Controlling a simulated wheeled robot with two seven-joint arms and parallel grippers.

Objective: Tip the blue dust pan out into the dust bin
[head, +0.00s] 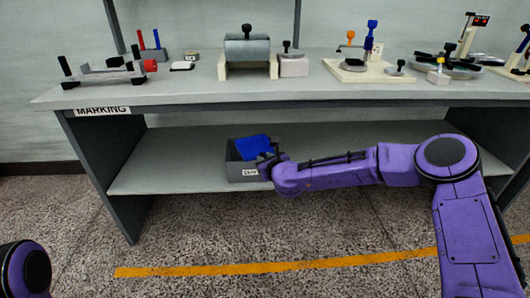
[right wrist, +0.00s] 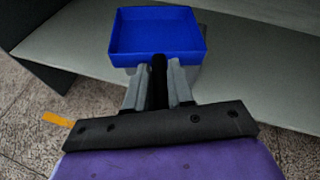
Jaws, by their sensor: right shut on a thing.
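The blue dust pan (head: 252,147) is above and partly inside the opening of a grey bin (head: 238,172) on the lower shelf, and looks tilted in the head view. The bin has a small white label on its front. My right gripper (right wrist: 158,85) is shut on the pan's black handle. In the right wrist view the blue pan (right wrist: 157,35) sits just beyond the fingertips, and its visible inside looks bare. The bin's inside is mostly hidden by the pan, and my right gripper partly covers its right side. My left gripper is not in view.
The grey lower shelf (head: 160,165) is clear left of the bin. The tabletop (head: 200,90) above it carries several fixtures and tools and overhangs the shelf. A dark table leg stands at the left. A yellow line (head: 270,268) crosses the speckled floor.

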